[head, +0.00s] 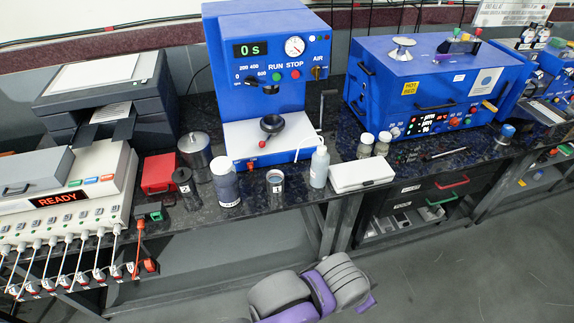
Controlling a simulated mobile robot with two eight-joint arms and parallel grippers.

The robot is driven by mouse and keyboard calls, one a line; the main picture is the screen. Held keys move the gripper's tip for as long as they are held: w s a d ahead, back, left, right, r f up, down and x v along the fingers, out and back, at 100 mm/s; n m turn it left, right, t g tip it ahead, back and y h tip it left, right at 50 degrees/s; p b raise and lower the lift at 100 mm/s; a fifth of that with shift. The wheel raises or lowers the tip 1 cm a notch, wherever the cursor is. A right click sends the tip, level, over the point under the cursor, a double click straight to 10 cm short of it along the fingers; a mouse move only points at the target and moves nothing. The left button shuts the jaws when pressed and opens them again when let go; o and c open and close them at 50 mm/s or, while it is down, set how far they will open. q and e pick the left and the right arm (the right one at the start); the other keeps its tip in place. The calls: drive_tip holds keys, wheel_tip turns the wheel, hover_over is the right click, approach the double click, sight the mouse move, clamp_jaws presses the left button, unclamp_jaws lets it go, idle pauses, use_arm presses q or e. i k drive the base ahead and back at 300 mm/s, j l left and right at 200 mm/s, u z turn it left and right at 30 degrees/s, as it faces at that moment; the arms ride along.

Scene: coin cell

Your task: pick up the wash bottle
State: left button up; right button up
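The wash bottle (319,168) stands upright near the front edge of the dark speckled bench (222,205). It is a small pale grey squeeze bottle with a white spout bent to the left. It stands just in front of the blue press's white base, left of a white flat box. No gripper fingers show in the head view, and nothing is touching the bottle.
The blue press (268,50) stands behind the bottle. The white flat box (361,175) is close on its right. A metal cup (275,182) and a white-capped jar (225,182) stand to its left. Two small jars (366,145) are farther right.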

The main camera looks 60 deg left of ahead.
sight(320, 160)
drive_tip(key=u, duration=1.9)
